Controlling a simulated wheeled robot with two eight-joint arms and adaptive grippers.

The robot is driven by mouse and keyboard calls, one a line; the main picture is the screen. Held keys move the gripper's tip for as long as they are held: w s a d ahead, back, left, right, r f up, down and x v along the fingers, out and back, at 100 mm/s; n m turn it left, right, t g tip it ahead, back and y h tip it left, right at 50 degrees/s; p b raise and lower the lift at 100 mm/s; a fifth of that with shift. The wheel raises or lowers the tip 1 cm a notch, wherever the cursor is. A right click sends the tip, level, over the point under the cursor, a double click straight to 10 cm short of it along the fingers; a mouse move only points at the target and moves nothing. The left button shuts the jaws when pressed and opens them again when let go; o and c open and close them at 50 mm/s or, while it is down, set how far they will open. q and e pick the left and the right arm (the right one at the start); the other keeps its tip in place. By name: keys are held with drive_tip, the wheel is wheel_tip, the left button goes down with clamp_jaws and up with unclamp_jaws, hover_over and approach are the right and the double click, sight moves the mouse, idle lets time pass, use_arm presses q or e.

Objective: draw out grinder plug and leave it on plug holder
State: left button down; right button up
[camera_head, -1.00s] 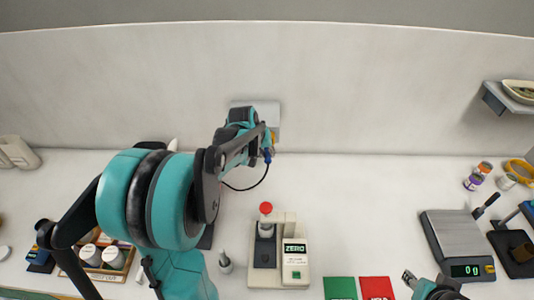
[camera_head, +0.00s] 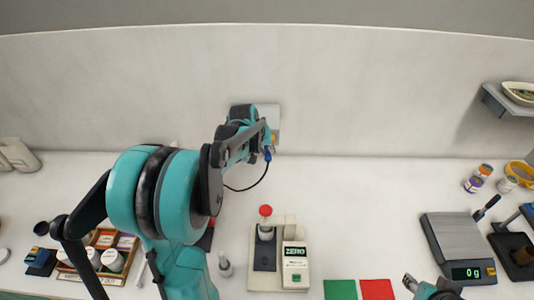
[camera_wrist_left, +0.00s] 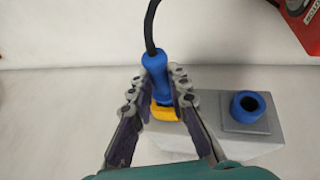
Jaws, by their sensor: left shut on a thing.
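The grinder plug (camera_wrist_left: 154,68) is blue with a black cable, and it also shows small in the head view (camera_head: 267,154). My left gripper (camera_wrist_left: 160,90) has its fingers on both sides of the plug and is shut on it. In the head view my left gripper (camera_head: 265,143) is at the wall box. The plug's end is at a yellow socket piece (camera_wrist_left: 162,112); I cannot tell how deep it sits. A blue ring-shaped holder (camera_wrist_left: 249,105) on a grey plate stands beside it, empty. My right gripper (camera_head: 410,283) is at the bottom edge, its jaws unclear.
A pale wall box (camera_head: 271,112) carries the socket. The cable (camera_head: 250,186) hangs below it. A white device marked ZERO (camera_head: 294,265) with a red knob stands on the table. A scale (camera_head: 455,244) stands at right.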

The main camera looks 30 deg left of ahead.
use_arm(q)
drive_tip(key=shift+w+a, duration=0.35)
drive_tip(key=shift+w, duration=0.35)
drive_tip(key=c, duration=1.5)
unclamp_jaws()
drive_tip(key=shift+o, duration=0.7)
drive_tip(key=v, duration=1.2)
drive_tip(key=shift+a, duration=0.1)
